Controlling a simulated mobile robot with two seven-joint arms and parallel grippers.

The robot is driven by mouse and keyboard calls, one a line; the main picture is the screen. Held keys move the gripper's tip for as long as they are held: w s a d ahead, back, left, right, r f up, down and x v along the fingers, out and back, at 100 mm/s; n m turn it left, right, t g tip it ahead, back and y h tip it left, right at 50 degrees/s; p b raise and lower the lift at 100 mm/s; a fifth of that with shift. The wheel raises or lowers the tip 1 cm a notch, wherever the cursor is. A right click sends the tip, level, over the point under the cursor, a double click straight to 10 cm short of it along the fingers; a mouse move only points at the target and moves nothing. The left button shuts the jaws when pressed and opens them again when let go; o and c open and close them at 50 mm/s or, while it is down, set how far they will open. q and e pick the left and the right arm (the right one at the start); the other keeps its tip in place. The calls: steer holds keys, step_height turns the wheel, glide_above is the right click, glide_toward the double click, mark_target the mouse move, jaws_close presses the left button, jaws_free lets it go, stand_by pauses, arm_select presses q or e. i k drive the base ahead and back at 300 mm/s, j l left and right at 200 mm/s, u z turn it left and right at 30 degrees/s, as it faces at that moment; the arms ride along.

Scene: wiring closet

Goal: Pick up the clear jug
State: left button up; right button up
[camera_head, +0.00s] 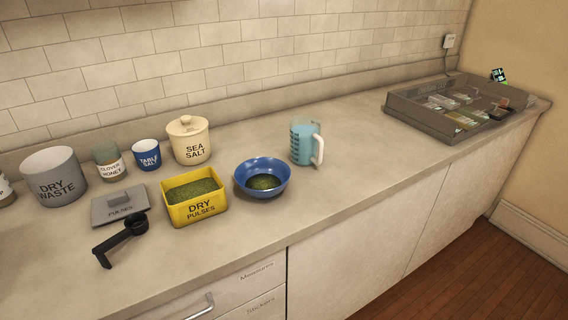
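A jug (305,143) stands upright on the counter, right of the blue bowl. It looks light blue and see-through, with dark measuring marks on its left side and a white handle (319,150) on its right. I cannot tell whether the blue is the jug itself or something in it. Nothing touches the jug, and nothing hides it. Neither of my grippers shows in the head view.
A blue bowl (248,172) and a yellow "Dry Pulses" box (195,209) stand left of the jug. A black scoop (121,241) lies near the front edge. A grey tray (417,118) holds small items at right. The counter between jug and tray is clear.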

mark_target(306, 142)
steer(key=i+l+u, duration=0.1)
steer(key=l, duration=0.25)
steer(key=i+l+u, duration=0.2)
steer(key=l, duration=0.5)
steer(key=i+l+u, duration=0.1)
steer(key=i+l, duration=0.15)
steer(key=i+l+u, duration=0.1)
steer(key=l, duration=0.35)
